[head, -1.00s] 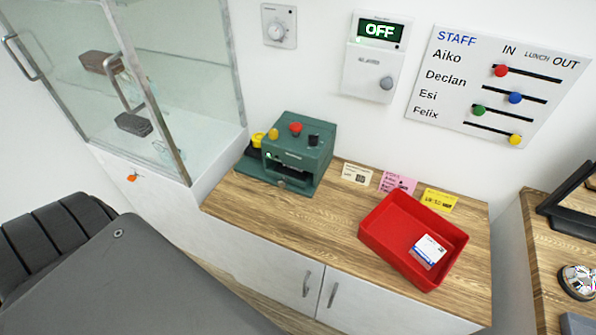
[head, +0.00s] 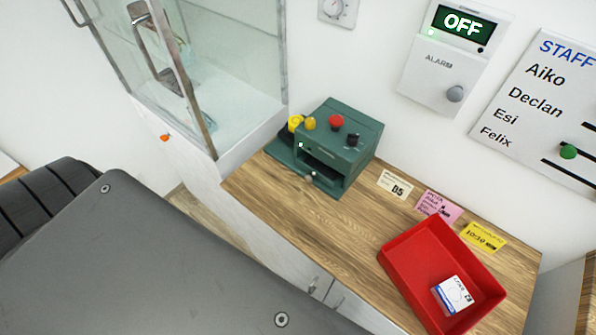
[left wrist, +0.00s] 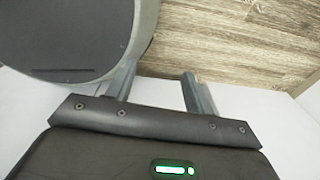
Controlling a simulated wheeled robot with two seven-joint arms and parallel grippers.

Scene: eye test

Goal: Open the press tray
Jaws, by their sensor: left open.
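The green press (head: 352,138) stands at the back left of the wooden counter. It has yellow, red and black knobs on top and a small lit green light on its front. Its front has a dark slot, with the press tray (head: 318,180) low in it and a small light knob at the tray's front. The tray looks pushed in, though its inside is hidden. My left gripper (left wrist: 157,72) shows in the left wrist view, its two fingers apart with nothing between them. Neither gripper shows in the head view.
A red bin (head: 400,262) holding a white-and-blue box (head: 455,296) stands right of the press. Paper notes (head: 437,205) lie behind it. A glass cabinet (head: 235,70) is at left. The wall alarm (head: 440,75) reads OFF. Bare counter lies before the press.

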